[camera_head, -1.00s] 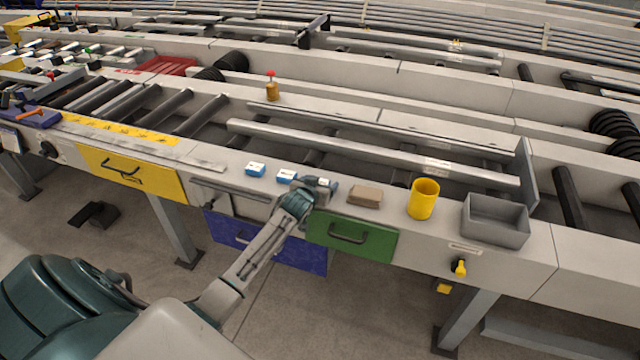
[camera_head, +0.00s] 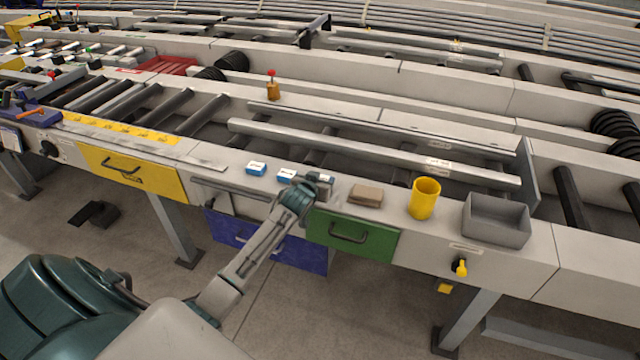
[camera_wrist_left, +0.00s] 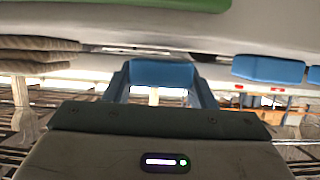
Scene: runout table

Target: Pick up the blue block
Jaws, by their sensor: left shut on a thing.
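My left gripper (camera_head: 318,184) is at the front ledge of the table, between the blue blocks and the brown stack. It is shut on a blue block (camera_wrist_left: 160,74), which shows between the two fingers in the left wrist view. In the head view the gripper mostly hides this block. I cannot tell whether it touches the ledge. Two other blue blocks with white labels lie to the left on the ledge, one near the gripper (camera_head: 287,175) and one farther left (camera_head: 256,168). My right gripper is not in view.
A brown stack (camera_head: 366,195) lies just right of the gripper, then a yellow cup (camera_head: 424,198) and an open grey bin (camera_head: 495,220). Metal rails (camera_head: 370,152) and rollers run behind the ledge. Green (camera_head: 350,237) and yellow (camera_head: 130,172) drawers are on the front.

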